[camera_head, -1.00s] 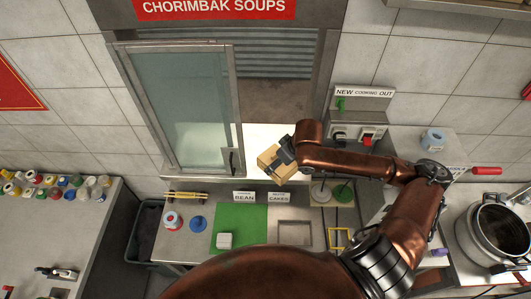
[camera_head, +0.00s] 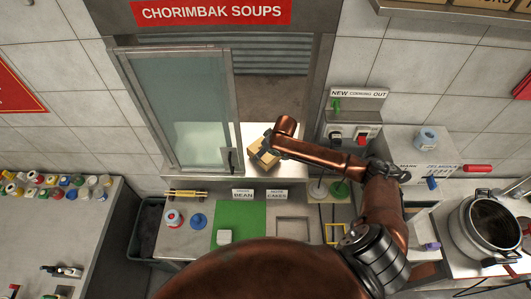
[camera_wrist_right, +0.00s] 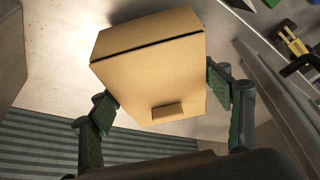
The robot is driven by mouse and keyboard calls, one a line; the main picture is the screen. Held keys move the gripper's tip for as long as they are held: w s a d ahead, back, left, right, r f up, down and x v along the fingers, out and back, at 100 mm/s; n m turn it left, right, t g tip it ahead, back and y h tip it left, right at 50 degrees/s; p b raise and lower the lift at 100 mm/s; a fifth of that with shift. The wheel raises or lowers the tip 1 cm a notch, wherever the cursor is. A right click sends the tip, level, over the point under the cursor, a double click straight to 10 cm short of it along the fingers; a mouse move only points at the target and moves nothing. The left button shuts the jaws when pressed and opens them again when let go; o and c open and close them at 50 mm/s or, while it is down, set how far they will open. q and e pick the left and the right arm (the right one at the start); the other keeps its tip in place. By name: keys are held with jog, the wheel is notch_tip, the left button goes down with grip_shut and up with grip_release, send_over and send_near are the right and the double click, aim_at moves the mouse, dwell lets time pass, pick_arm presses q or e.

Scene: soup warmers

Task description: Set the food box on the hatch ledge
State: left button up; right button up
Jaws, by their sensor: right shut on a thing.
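The food box (camera_head: 262,155) is a tan carton with a small front tab. In the head view it is at the hatch opening, over the bright white hatch ledge (camera_head: 285,167). My right gripper (camera_head: 269,146) is shut on it from the right. In the right wrist view the box (camera_wrist_right: 150,65) fills the middle, with the right gripper's (camera_wrist_right: 165,110) fingers on its two sides. I cannot tell whether the box's underside touches the ledge (camera_wrist_right: 60,80) or is just above it. My left gripper does not show.
A sliding glass panel (camera_head: 185,115) covers the hatch's left half, beside the box. Below the ledge is a counter with a green mat (camera_head: 245,212) and label signs (camera_head: 243,194). Switches (camera_head: 350,135) are on the right. A large pot (camera_head: 490,225) stands far right.

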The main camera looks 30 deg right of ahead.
jog(key=shift+f, duration=0.75)
jog(key=shift+f, duration=0.1)
jog(key=o, duration=1.1)
jog(key=shift+o, duration=0.2)
jog(key=b+v, duration=0.1)
jog(key=v, duration=1.1)
jog(key=shift+s+d, duration=0.1)
